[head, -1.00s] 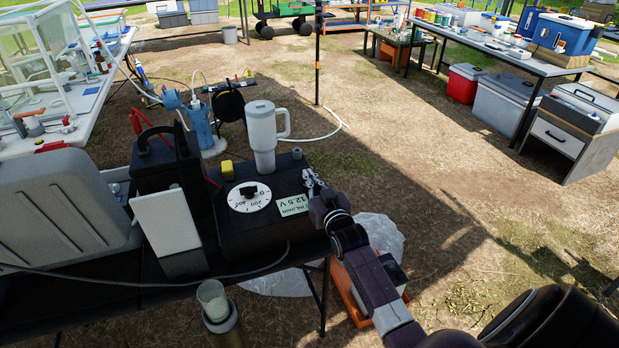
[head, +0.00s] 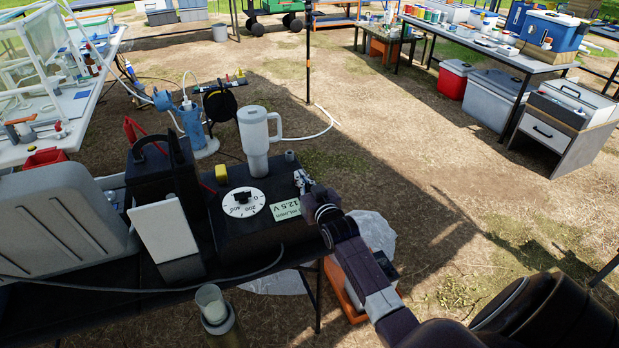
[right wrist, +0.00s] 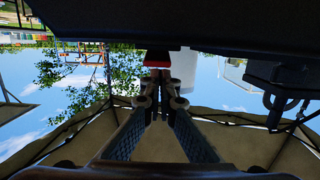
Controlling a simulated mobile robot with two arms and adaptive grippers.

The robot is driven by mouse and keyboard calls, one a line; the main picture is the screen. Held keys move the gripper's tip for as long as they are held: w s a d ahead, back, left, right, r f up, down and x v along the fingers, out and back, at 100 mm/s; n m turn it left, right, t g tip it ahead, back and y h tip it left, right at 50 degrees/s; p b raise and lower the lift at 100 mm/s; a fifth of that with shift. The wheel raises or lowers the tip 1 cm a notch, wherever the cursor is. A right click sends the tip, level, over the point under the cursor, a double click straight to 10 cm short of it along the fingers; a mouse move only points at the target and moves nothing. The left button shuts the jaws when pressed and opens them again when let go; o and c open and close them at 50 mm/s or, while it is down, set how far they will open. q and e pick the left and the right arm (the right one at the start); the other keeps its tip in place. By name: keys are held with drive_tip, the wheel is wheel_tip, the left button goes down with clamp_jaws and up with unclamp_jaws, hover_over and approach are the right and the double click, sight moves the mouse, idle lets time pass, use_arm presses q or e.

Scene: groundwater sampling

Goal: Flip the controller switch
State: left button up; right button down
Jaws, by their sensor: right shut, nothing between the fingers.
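The controller (head: 240,238) is a black box on the dark table, with a white dial (head: 244,202) and black knob on top and a pale label reading 12.5 V (head: 286,210). My right gripper (head: 302,182) is at the right end of its top, beside the label, shut and empty. In the right wrist view its fingers (right wrist: 160,76) meet just below a small red part (right wrist: 157,59) under a dark slab. I cannot tell whether that red part is the switch or whether the fingers touch it. The switch is not clear in the head view. My left gripper is not in view.
A white handled mug (head: 254,142) stands on the controller's far side, close to my gripper. A yellow block (head: 221,173) is at its far left edge. A black battery-like case (head: 160,185) and grey case (head: 60,220) stand left.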

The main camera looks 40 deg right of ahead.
wheel_tip(320, 180, up, 3)
drive_tip(key=shift+r+p, duration=0.2)
drive_tip(key=shift+p, duration=0.7)
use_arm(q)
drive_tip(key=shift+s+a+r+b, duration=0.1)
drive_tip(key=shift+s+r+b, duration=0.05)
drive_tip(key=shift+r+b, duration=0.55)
use_arm(e)
drive_tip(key=r+v, duration=0.1)
drive_tip(key=v, duration=0.8)
drive_tip(key=shift+r, duration=0.35)
drive_tip(key=shift+a, duration=0.1)
